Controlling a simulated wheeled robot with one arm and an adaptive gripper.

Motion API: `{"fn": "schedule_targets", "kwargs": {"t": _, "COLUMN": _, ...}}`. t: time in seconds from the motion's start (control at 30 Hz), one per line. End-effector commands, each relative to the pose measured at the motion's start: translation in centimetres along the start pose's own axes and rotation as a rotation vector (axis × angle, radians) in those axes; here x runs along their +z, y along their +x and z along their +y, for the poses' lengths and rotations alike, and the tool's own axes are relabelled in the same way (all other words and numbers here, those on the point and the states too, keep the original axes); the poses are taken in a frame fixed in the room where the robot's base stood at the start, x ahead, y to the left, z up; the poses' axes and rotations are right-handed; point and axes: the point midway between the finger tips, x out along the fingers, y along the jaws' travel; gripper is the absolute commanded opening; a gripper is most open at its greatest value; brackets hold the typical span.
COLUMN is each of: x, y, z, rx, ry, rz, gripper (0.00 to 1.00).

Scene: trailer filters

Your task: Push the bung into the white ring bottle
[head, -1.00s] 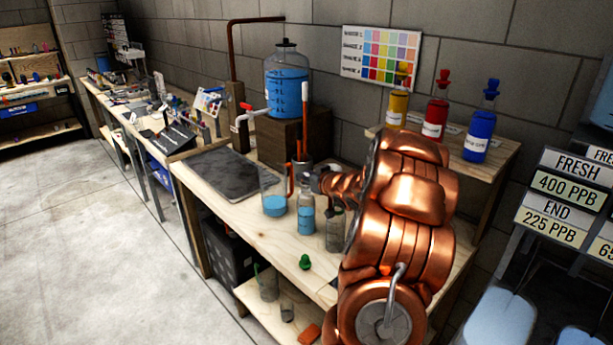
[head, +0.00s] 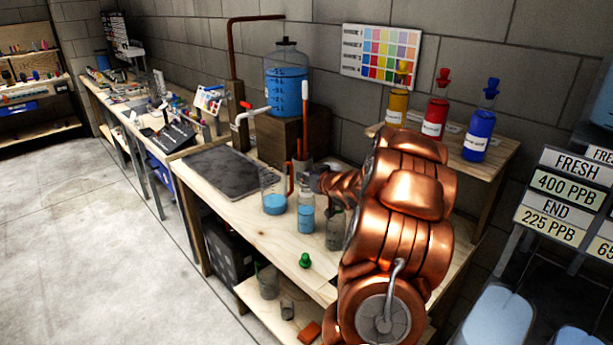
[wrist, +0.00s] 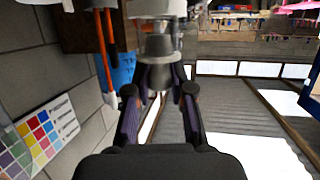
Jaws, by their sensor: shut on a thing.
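My gripper (wrist: 160,92) is shut on a small greyish thing (wrist: 158,76), probably the bung, which shows between the fingers in the wrist view. A pale, blurred, bottle-like shape (wrist: 160,45) lies just beyond it; I cannot tell whether they touch. In the head view, my copper arm hides most of the gripper. A clear bottle with blue liquid (head: 306,217) and a greyish clear bottle (head: 334,232) stand upright on the bench (head: 250,233). I cannot make out a white ring on either. A green stopper (head: 305,260) lies near the bench's front edge.
A beaker of blue liquid (head: 273,203) stands left of the bottles. A dark tray (head: 222,172) lies further left. A blue tank (head: 287,88) sits on a wooden block behind. Yellow, red (head: 434,119) and blue bottles stand on a raised shelf at right.

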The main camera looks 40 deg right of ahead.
Motion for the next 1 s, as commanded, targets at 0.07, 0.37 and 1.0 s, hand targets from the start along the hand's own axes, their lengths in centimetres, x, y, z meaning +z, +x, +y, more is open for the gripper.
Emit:
{"fn": "schedule_targets", "kwargs": {"t": 0.07, "x": -0.01, "y": 0.00, "z": 0.00, "rx": 0.000, "ry": 0.000, "rz": 0.000, "gripper": 0.05}}
{"fn": "schedule_targets", "kwargs": {"t": 0.37, "x": -0.01, "y": 0.00, "z": 0.01, "rx": 0.000, "ry": 0.000, "rz": 0.000, "gripper": 0.44}}
{"fn": "schedule_targets", "kwargs": {"t": 1.0, "x": -0.01, "y": 0.00, "z": 0.01, "rx": 0.000, "ry": 0.000, "rz": 0.000, "gripper": 0.76}}
